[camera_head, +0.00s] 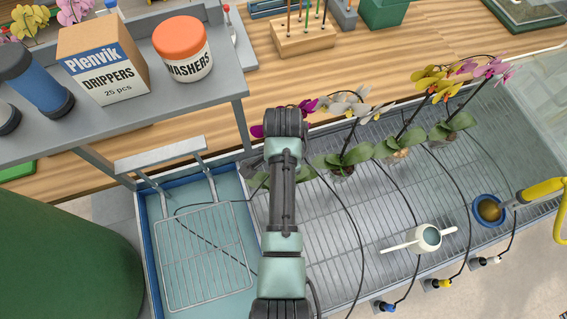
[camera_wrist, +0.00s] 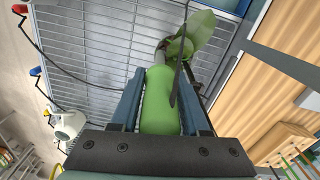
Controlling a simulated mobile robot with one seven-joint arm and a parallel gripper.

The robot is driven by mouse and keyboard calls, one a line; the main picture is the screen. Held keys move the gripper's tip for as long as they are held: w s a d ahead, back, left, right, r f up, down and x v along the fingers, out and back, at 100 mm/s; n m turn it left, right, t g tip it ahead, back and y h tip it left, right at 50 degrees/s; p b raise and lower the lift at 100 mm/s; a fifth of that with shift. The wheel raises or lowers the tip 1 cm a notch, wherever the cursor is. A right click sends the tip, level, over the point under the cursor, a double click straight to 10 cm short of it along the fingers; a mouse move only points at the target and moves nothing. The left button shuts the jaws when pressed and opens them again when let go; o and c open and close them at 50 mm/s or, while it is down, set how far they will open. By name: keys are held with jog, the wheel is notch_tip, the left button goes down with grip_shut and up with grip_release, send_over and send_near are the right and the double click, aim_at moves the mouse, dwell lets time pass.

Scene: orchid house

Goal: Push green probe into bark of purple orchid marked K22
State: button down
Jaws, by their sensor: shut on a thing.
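My gripper (camera_wrist: 161,78) is shut on the green probe (camera_wrist: 160,104) in the wrist view, with a blue finger on each side of its handle. The probe's far end reaches toward an orchid with a broad green leaf (camera_wrist: 203,22). I cannot tell whether its tip touches the bark. In the head view my arm covers the gripper, the probe and most of this plant. Purple flowers (camera_head: 306,107) show beside the arm, and a leaf (camera_head: 258,180) shows to its left. No K22 label is readable.
White (camera_head: 345,103), yellow (camera_head: 430,82) and pink (camera_head: 490,68) orchids stand to the right on the slatted bench (camera_head: 330,235). Black tubes cross the bench. A white watering can (camera_head: 428,238) stands near its front. A grey shelf (camera_head: 190,100) is at the left.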

jog(key=shift+w, duration=0.65)
jog(key=shift+s+r+p, duration=0.3)
jog(key=shift+s+r, duration=0.2)
jog(key=shift+r, duration=0.05)
jog(key=shift+s+r, duration=0.1)
jog(key=shift+r, duration=0.05)
jog(key=shift+p, duration=0.35)
jog(key=shift+w, duration=0.35)
jog(key=shift+s, duration=0.25)
